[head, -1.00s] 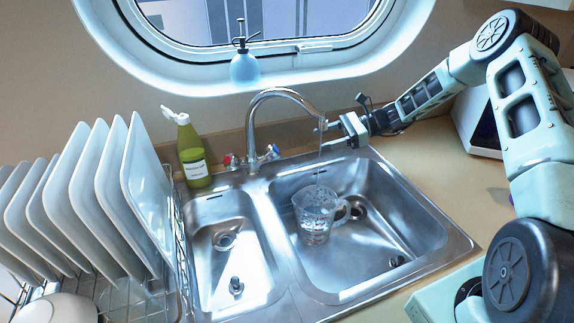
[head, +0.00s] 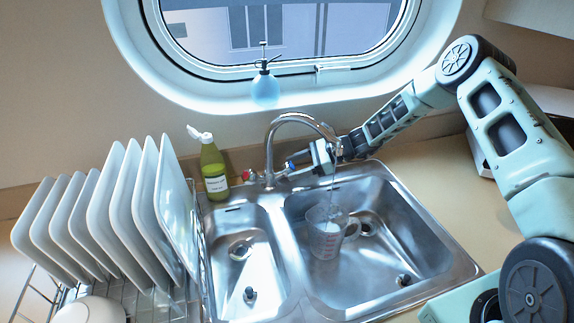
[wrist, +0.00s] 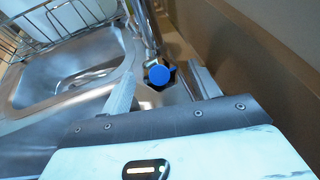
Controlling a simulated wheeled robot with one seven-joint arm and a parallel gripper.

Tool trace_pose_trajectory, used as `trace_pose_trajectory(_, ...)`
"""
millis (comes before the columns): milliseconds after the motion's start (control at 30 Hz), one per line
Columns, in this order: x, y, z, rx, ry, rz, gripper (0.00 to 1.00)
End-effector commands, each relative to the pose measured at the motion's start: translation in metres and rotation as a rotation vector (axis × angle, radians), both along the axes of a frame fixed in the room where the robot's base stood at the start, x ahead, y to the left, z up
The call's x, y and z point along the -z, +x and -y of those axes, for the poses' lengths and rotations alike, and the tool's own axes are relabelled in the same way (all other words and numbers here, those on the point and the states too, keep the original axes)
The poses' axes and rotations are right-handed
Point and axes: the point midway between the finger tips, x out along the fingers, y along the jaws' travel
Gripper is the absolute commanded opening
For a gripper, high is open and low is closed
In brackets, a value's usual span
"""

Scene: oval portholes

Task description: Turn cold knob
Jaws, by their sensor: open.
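The cold knob (wrist: 159,75) has a blue cap and sits at the right side of the faucet base. In the wrist view it lies between the two open fingers of my gripper (wrist: 160,88), near their tips. I cannot tell whether either finger touches it. In the head view my gripper (head: 298,160) is behind the right basin, its fingers pointing left at the knob (head: 290,166). The chrome faucet (head: 270,150) arches over the sink, and water runs from its spout. The hot knob (head: 247,175) with a red cap is on the left of the faucet base.
A clear measuring cup (head: 325,240) stands in the right basin under the water stream. A green bottle (head: 213,170) stands behind the left basin. A rack of white plates (head: 120,210) is at the left. A blue spray bottle (head: 265,88) sits on the porthole sill.

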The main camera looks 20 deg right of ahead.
Motion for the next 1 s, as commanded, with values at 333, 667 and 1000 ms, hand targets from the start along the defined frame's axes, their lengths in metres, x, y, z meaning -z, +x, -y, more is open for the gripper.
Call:
trace_pose_trajectory(333,0.011,0.007,-0.027,0.0,0.0,0.001,0.61)
trace_pose_trajectory(667,0.012,0.007,-0.027,0.001,0.0,0.0,0.39)
trace_pose_trajectory(1000,0.015,0.008,-0.026,0.05,0.015,-0.048,0.17)
